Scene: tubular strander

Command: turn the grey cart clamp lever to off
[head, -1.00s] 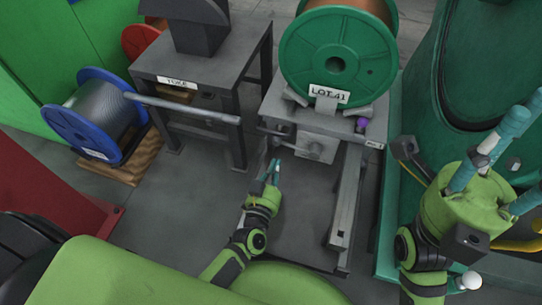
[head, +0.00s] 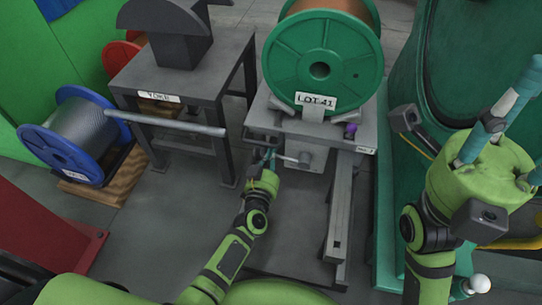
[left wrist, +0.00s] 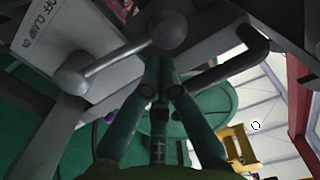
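The grey cart clamp lever (head: 290,158) sticks out to the left from a grey box on the front of the cart (head: 366,138). In the left wrist view the lever (left wrist: 118,58) is a rod with a round hub at lower left and a ball knob at upper right. A white label (left wrist: 40,25) with OFF and CLAMP lettering is partly cut off. My left gripper (head: 266,155) is at the lever's free end; its teal fingertips (left wrist: 160,62) are close together just below the knob. Contact or grip is unclear. My right gripper (head: 502,115) is raised at right, fingers spread and empty.
A green reel (head: 290,65) marked LOT 41 sits on the cart. A dark table (head: 215,70) with a grey bar (head: 165,122) stands left of it, near a blue reel (head: 45,145). A green machine body (head: 400,200) is close on the right.

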